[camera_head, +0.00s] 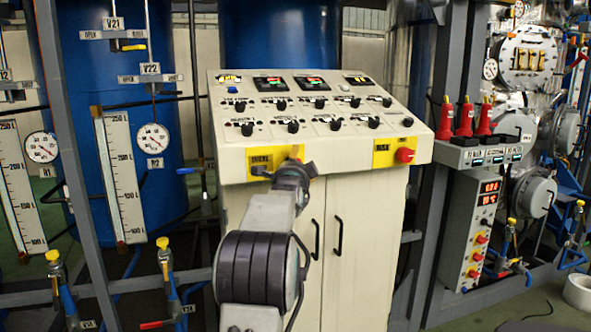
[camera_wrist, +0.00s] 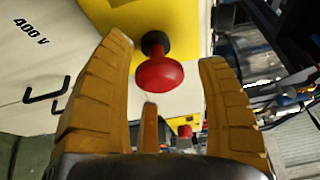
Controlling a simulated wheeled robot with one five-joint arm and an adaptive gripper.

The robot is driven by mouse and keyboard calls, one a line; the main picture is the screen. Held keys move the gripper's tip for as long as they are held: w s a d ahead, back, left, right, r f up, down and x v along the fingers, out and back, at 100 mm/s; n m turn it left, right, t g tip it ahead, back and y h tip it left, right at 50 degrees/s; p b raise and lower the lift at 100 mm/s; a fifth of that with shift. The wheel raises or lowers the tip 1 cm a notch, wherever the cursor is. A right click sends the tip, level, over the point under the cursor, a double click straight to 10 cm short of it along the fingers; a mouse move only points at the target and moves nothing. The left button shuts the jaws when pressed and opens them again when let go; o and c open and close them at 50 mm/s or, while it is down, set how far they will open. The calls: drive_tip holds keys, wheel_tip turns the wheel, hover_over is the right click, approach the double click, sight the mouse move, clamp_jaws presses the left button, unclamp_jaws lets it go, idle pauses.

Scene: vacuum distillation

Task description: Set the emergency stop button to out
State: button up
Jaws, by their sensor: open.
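The emergency stop button is a red mushroom head (camera_wrist: 160,74) on a black collar, mounted on a yellow plate in the wrist view. In the head view that yellow plate (camera_head: 258,158) is on the left of the panel's front face, and my gripper hides its button. My gripper (camera_wrist: 165,85) is open, with orange-brown fingers to the left and right of the red head and a third finger below it. The fingers show gaps to the button. In the head view my gripper (camera_head: 277,168) is in front of the left plate.
A second yellow plate (camera_head: 384,158) with a red knob (camera_head: 404,155) is on the panel's right. The sloping panel (camera_head: 225,110) above carries several black knobs and displays. A rack with red handles (camera_head: 466,118) stands at right. White cabinet doors (camera_head: 360,210) are below.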

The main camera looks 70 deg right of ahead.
drive_tip(key=shift+a, duration=0.1)
drive_tip(key=v, duration=1.1)
drive_tip(key=shift+a, duration=0.35)
drive_tip(key=shift+s, duration=0.1)
idle(0.3)
